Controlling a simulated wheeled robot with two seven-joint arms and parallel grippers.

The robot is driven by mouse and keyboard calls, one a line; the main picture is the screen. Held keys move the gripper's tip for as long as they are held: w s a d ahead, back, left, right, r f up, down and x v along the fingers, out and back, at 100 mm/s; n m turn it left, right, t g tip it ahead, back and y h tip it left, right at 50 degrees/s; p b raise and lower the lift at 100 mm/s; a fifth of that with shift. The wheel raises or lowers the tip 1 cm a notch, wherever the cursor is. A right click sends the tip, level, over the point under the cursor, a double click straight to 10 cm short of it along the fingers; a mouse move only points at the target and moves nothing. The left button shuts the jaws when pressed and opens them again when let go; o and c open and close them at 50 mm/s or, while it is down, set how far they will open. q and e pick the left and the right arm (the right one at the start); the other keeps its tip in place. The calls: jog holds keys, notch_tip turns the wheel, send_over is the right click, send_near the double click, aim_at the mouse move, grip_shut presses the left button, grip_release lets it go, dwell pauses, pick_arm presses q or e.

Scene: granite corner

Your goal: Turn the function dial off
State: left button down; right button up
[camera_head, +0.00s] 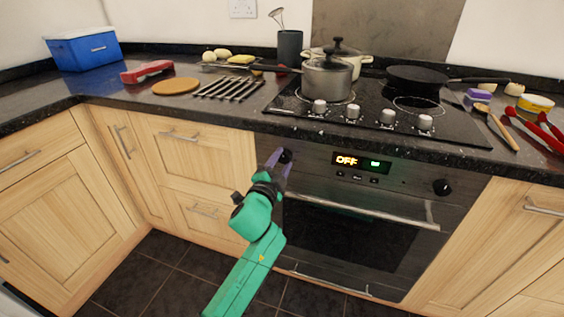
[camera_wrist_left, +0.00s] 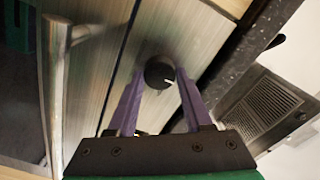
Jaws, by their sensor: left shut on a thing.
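The function dial (camera_wrist_left: 160,73) is a round black knob with a white mark, at the left end of the dark oven panel (camera_head: 400,178). In the head view the dial (camera_head: 286,155) is partly covered by the fingers. My left gripper (camera_head: 278,162), with purple fingers and a green arm, is shut on the dial, one finger on each side. The oven display (camera_head: 358,162) shows OFF in orange letters and a green sign. A second black dial (camera_head: 442,187) is at the panel's right end. My right gripper is not in view.
The oven handle (camera_head: 365,212) runs across just below the panel. Above, the hob (camera_head: 385,120) carries silver knobs, a pot (camera_head: 327,78) and a black pan (camera_head: 415,80). Utensils lie at the right. The floor before the oven is clear.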

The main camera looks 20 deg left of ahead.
pick_arm(q)
jog(key=shift+c, duration=1.6)
grip_release()
